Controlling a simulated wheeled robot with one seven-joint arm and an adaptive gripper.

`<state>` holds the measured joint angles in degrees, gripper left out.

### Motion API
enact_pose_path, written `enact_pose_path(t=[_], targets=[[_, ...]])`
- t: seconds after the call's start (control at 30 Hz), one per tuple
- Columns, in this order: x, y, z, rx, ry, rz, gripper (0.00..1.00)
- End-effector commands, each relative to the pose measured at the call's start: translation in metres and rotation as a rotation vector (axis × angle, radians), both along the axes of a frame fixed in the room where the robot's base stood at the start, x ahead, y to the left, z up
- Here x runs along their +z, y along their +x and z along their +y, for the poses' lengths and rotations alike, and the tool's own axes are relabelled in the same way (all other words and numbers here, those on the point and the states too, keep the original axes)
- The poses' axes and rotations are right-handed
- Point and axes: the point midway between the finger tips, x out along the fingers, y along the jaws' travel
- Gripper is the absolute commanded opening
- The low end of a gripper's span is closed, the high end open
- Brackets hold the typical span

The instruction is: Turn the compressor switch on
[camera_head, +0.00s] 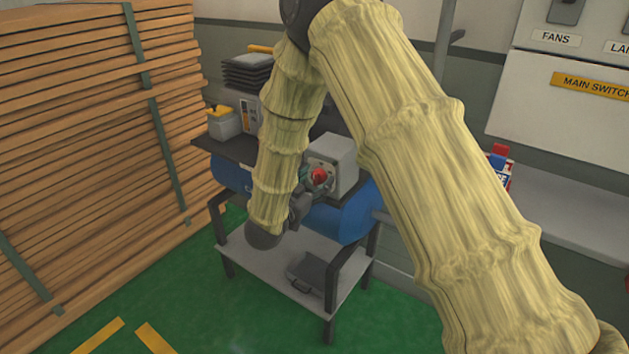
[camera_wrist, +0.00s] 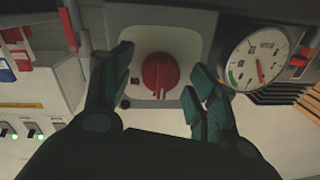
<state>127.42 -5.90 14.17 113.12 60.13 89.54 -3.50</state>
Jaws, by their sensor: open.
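The compressor switch is a red rotary knob (camera_wrist: 160,74) on a pale square plate, seen in the wrist view. It also shows as a small red knob in the head view (camera_head: 319,176), on the front of a grey box (camera_head: 342,160) above the blue compressor tank (camera_head: 345,215). My gripper (camera_wrist: 158,80) is open, with one dark finger on each side of the knob. In the head view my gripper (camera_head: 305,185) is partly hidden by my padded arm.
A round gauge (camera_wrist: 257,60) sits right of the knob. Stacked timber (camera_head: 90,150) stands on the left. The compressor rests on a dark-legged stand with a lower shelf (camera_head: 270,255). A wall panel (camera_head: 560,105) and grey bench (camera_head: 570,205) are at right. Green floor is open in front.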

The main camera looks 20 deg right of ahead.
Motion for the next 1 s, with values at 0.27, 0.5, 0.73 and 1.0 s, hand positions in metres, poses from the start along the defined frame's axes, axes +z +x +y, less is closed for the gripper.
enact_pose_path(t=[0.27,0.5,0.73,1.0], targets=[[0.0001,0.0000,0.0001,0.000,0.000,0.000,0.37],[0.0000,-0.0002,0.0001,0.000,-0.001,-0.001,0.13],[-0.0014,-0.0001,-0.0002,-0.001,0.021,-0.028,0.13],[-0.0045,0.0000,-0.0003,-0.001,0.117,-0.153,0.13]])
